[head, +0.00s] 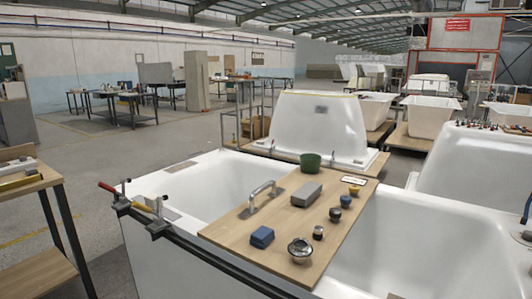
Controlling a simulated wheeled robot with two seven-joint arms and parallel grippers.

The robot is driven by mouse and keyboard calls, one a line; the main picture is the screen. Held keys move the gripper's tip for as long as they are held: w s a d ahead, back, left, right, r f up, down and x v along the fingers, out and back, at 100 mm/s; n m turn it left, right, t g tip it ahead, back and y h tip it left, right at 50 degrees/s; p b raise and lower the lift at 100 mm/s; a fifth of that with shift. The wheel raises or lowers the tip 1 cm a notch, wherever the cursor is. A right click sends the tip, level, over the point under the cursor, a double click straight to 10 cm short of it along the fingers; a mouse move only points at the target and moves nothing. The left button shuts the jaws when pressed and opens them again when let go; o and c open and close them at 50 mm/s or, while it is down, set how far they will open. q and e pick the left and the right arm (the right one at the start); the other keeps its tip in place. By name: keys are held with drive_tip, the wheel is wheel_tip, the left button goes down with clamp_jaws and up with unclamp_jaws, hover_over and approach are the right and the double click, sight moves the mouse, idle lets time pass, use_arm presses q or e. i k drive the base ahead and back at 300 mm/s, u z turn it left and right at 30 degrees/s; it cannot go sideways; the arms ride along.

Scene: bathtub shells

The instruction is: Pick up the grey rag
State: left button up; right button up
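No item is plainly a soft grey rag. A grey block-like item (306,194), which may be a folded rag or a solid block, lies on the wooden board (225,233) across the white bathtub (136,243). A thin, flat grey-brown piece (181,167) lies on the tub's far left rim; I cannot tell whether it is cloth. Neither of my grippers is in view.
The board also holds a green pot (310,162), a metal handle (263,195), a blue block (262,237), a round metal fitting (300,249) and several small knobs. Red-handled clamps (108,187) sit at the tub's left corner. A wooden bench (25,181) stands left.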

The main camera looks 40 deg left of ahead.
sight(31, 171)
drive_tip(key=u, duration=2.7)
